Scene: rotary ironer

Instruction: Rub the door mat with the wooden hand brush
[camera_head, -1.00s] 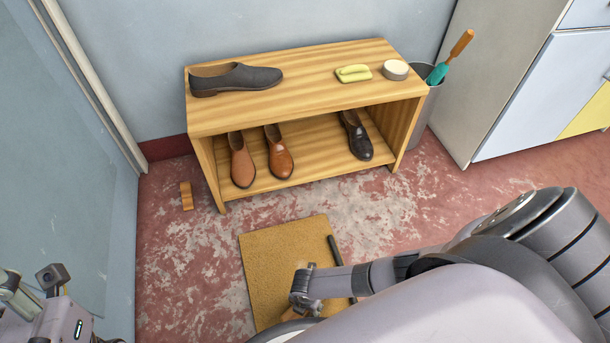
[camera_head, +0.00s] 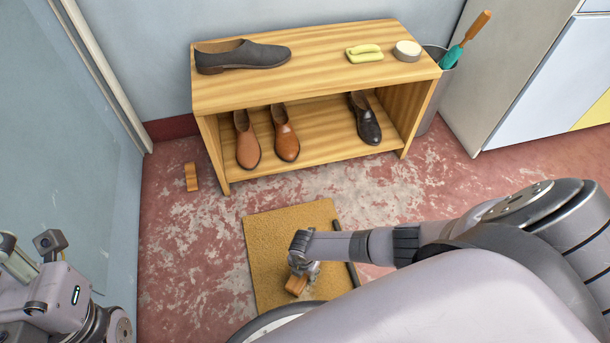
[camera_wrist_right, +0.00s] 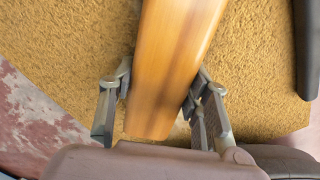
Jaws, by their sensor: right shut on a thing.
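The tan door mat (camera_head: 285,225) lies flat on the floor in front of the shoe bench. My right gripper (camera_head: 303,270) is over the mat, shut on the wooden hand brush (camera_head: 297,284). In the right wrist view, the brush (camera_wrist_right: 172,60) is a smooth orange-brown bar between the two fingers, with the mat (camera_wrist_right: 65,40) behind it. The brush's underside is hidden, so I cannot tell whether it touches the mat. Part of my left arm (camera_head: 65,295) shows at the lower left; its finger opening is unclear.
The wooden bench (camera_head: 310,95) holds shoes, a yellow sponge-like item (camera_head: 364,53) and a round tin (camera_head: 407,50). A dark bar (camera_head: 345,262) lies along the mat's right edge. A small wooden block (camera_head: 191,177) lies left on the floor. A bin (camera_head: 436,95) stands right of the bench.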

